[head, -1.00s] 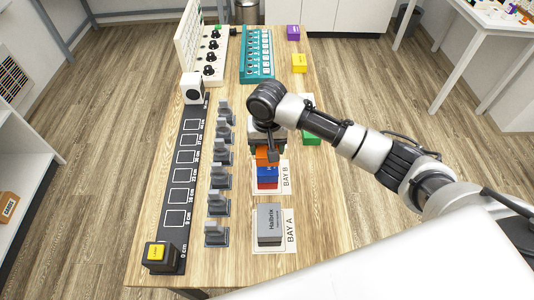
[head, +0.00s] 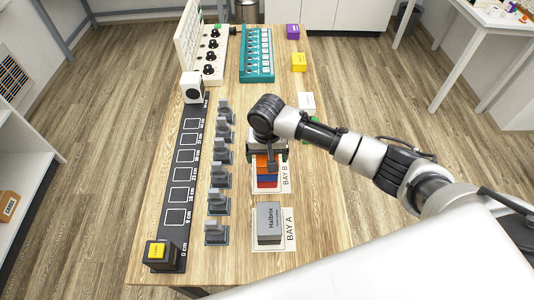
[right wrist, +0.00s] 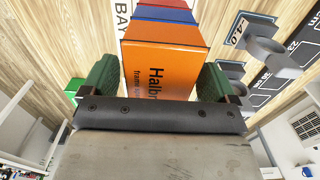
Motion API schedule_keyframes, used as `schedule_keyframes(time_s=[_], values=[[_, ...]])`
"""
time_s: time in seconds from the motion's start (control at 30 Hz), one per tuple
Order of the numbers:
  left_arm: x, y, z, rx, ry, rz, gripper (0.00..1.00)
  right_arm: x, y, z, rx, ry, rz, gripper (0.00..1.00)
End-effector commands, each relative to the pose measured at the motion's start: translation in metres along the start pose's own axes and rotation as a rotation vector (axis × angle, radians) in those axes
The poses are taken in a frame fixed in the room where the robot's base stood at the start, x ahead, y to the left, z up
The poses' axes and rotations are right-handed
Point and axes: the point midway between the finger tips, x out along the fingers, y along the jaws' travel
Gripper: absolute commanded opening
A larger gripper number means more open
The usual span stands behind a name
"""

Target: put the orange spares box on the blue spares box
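The orange spares box (right wrist: 165,62) lies between the green-padded fingers of my right gripper (right wrist: 158,84), in the right wrist view. Its lettered top faces the camera, and the pads sit close against both sides. In the head view the right gripper (head: 268,156) is over Bay B, and part of the orange box shows under it. The blue spares box (head: 267,182) shows just in front and below, in a stack with a red-orange band. I cannot tell whether the held box touches the stack. My left gripper is out of view.
A grey box (head: 269,222) stands on Bay A, in front. A row of grey holders (head: 216,204) and a dark ruler strip (head: 176,216) run along the left.

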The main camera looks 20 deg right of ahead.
Motion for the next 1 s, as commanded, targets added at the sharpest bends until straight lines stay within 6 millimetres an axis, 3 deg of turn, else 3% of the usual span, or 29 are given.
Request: schedule_keyframes(time_s=[0.27, 0.7, 1.0], values=[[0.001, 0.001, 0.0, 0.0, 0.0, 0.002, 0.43, -0.009, 0.0, 0.0, 0.001, 0.0, -0.001, 0.89], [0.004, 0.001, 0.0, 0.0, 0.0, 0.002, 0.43, -0.096, 0.0, -0.001, -0.001, 0.002, -0.002, 0.89], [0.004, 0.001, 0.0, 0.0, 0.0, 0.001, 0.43, -0.123, 0.0, 0.0, 0.001, 0.0, -0.001, 0.89]])
